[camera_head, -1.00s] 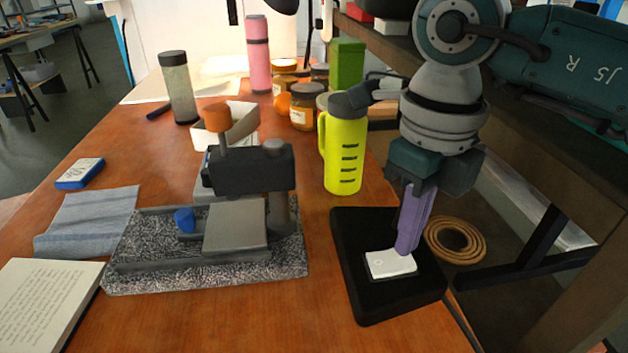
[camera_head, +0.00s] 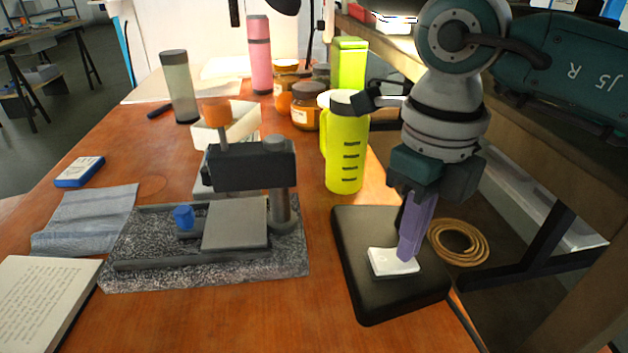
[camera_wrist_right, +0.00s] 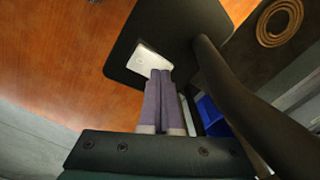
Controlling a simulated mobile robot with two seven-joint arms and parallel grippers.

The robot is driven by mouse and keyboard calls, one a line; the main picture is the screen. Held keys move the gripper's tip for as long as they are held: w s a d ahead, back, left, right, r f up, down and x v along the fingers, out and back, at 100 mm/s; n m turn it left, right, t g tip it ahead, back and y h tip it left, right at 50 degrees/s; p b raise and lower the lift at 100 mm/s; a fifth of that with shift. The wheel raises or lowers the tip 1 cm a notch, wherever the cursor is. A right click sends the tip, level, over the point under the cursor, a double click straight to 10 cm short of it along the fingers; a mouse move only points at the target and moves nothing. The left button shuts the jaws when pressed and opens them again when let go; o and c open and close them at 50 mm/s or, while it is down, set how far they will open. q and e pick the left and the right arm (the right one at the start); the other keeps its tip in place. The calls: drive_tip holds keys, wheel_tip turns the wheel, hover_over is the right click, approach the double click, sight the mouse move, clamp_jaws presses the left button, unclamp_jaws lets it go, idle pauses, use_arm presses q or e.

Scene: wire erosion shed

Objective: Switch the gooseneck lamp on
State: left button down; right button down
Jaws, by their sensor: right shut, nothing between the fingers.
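The lamp's flat black base (camera_head: 365,295) stands at the front right of the orange-brown table, with a white switch plate (camera_head: 385,262) on its top. My right gripper (camera_head: 410,257) is shut and empty, its purple fingers pointing down onto the right part of the switch. In the right wrist view the closed fingertips (camera_wrist_right: 161,73) meet the edge of the white switch (camera_wrist_right: 146,60); I cannot tell how hard they touch. A thick dark curved stem (camera_wrist_right: 225,75) rises beside the base there. The lamp's head is not clearly identifiable. My left gripper is not in view.
A yellow-green bottle (camera_head: 343,150) stands behind the base. A granite block with a gauge stand (camera_head: 200,260) lies to the left. A coiled tan hose (camera_head: 459,242) lies below the table's right edge. A dark shade (camera_head: 285,5) hangs at the back.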

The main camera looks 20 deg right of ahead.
wheel_tip(320, 180, up, 7)
drive_tip(key=p, duration=0.6)
idle(0.3)
drive_tip(key=shift+a, duration=0.15)
